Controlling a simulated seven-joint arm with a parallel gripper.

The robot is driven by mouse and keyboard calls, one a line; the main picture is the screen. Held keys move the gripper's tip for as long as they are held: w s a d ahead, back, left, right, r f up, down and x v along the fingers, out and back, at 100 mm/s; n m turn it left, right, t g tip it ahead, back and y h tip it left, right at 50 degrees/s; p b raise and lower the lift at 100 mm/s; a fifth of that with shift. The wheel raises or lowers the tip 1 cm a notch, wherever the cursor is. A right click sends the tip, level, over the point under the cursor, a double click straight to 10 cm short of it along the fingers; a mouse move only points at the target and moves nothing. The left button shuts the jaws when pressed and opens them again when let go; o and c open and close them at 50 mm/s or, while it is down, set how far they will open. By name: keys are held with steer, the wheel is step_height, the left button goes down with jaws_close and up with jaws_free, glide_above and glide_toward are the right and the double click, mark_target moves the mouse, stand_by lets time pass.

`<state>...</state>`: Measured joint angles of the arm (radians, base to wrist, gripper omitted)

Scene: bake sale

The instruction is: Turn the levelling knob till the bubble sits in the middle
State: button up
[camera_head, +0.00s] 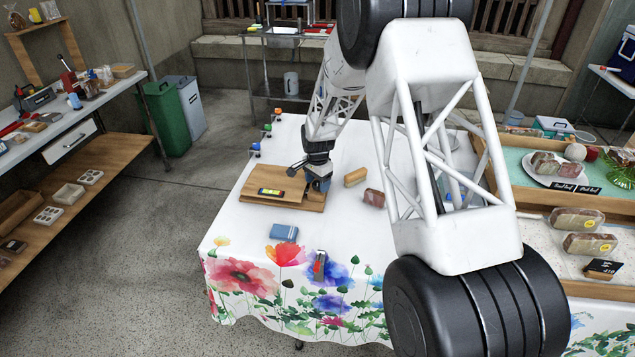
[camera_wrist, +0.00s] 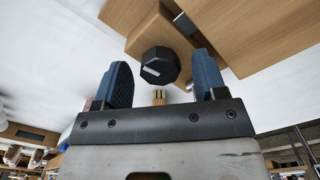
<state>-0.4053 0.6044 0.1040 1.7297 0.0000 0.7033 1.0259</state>
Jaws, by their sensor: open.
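A spirit level (camera_head: 271,193) with a bright yellow-green vial lies on the left part of a wooden board (camera_head: 292,204) on the table. The bubble's place is too small to tell. My gripper (camera_wrist: 162,61) is open, with one blue finger on each side of the knob, and the knob appears between the fingertips. I cannot tell whether either finger touches it. In the head view my gripper (camera_head: 317,182) is at the board's right end and hides the knob.
A blue packet (camera_head: 284,233) and a small grey-and-red item (camera_head: 319,266) lie in front of the board. A wooden block (camera_head: 355,177) and a reddish-brown piece (camera_head: 373,197) lie to its right. The tablecloth (camera_head: 235,231) is bare left of the board.

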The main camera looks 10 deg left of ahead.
mark_target(318, 183)
steer(key=c, duration=0.9)
steer(key=shift+n, duration=0.4)
steer(key=o, duration=0.9)
steer(key=shift+r, duration=0.1)
steer(key=shift+r, duration=3.85)
